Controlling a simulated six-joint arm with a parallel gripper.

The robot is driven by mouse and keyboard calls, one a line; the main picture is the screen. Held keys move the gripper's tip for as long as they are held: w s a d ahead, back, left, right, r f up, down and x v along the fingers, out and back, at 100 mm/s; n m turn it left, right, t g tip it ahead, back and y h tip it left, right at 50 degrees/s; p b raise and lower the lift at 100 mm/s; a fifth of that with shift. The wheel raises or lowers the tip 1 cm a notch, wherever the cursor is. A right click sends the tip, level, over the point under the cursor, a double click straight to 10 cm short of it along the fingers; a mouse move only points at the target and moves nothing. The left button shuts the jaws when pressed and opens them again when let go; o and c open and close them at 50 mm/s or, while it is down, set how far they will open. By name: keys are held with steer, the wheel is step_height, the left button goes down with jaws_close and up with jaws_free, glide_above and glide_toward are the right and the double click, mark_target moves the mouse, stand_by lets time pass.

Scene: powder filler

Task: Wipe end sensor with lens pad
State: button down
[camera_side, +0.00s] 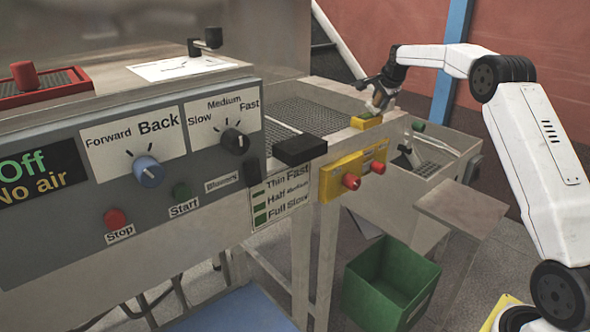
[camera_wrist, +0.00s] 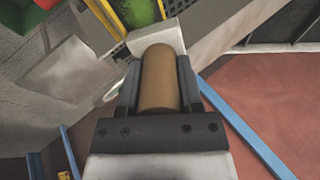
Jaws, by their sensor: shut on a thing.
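My gripper (camera_wrist: 158,88) is shut on a brown cylindrical handle (camera_wrist: 159,78). A pale, block-like head (camera_wrist: 157,40) shows at its far end; this looks like the lens pad, though its wiping face is hidden. In the side view my gripper (camera_side: 378,98) is at the far end of the machine, just above a small yellow holder (camera_side: 367,122). I cannot tell whether the pad touches the holder. No part is clearly marked as the end sensor, so I cannot tell which it is.
A yellow bracket with red knobs (camera_side: 351,180) is on the machine's near side. A black block (camera_side: 300,150) juts from the frame. A green bin (camera_side: 388,285) stands on the floor below. A grey ledge (camera_side: 462,208) is at the right.

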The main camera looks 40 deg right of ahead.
steer(key=shift+r, duration=3.05)
steer(key=shift+r, duration=0.2)
steer(key=shift+r, duration=1.3)
steer(key=shift+x, duration=1)
steer(key=shift+s+a, duration=0.1)
steer(key=shift+s, duration=0.1)
steer(key=shift+r, duration=0.35)
